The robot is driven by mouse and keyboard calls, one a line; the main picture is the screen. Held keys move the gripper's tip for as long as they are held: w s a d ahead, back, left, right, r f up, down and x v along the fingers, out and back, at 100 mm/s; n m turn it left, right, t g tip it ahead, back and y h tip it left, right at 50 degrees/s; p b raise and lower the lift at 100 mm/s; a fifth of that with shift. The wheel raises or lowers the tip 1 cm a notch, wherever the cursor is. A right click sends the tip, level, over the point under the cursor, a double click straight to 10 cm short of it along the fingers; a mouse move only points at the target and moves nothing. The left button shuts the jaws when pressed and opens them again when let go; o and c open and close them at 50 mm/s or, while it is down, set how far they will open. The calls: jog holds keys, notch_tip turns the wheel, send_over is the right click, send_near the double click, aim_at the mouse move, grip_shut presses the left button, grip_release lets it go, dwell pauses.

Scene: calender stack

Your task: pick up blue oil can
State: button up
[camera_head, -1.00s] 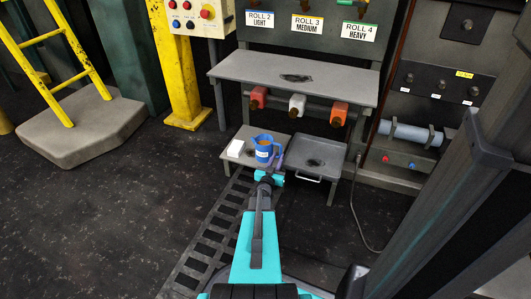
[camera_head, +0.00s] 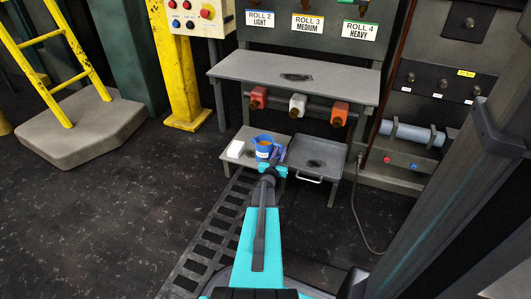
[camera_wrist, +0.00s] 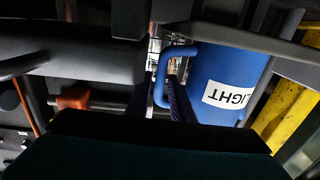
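The blue oil can (camera_head: 263,152) with a white label stands on the left part of the low grey shelf (camera_head: 233,161) in the head view. In the wrist view the can (camera_wrist: 228,72) fills the right side, upside down in the picture, with "LIGHT" on its label. Its blue handle (camera_wrist: 162,72) sticks out to the left. My gripper (camera_head: 281,157) is at the can's right side, by the handle. In the wrist view my gripper's dark fingers (camera_wrist: 161,102) are apart, with the handle's end seeming to lie between them. I cannot tell whether they touch it.
A white block (camera_head: 236,149) lies left of the can. A grey tray (camera_head: 321,160) with a handle sits close on the right. A yellow post (camera_head: 181,70) stands at left.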

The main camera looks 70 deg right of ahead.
jog(key=d+b, duration=0.1)
jog(key=d, duration=0.1)
jog(key=d+b, duration=0.1)
jog(key=d, duration=0.1)
jog(key=shift+w+d, duration=0.2)
jog(key=shift+d, duration=0.1)
dwell(0.4)
grip_shut()
jog(key=shift+r, duration=0.1)
dwell(1.1)
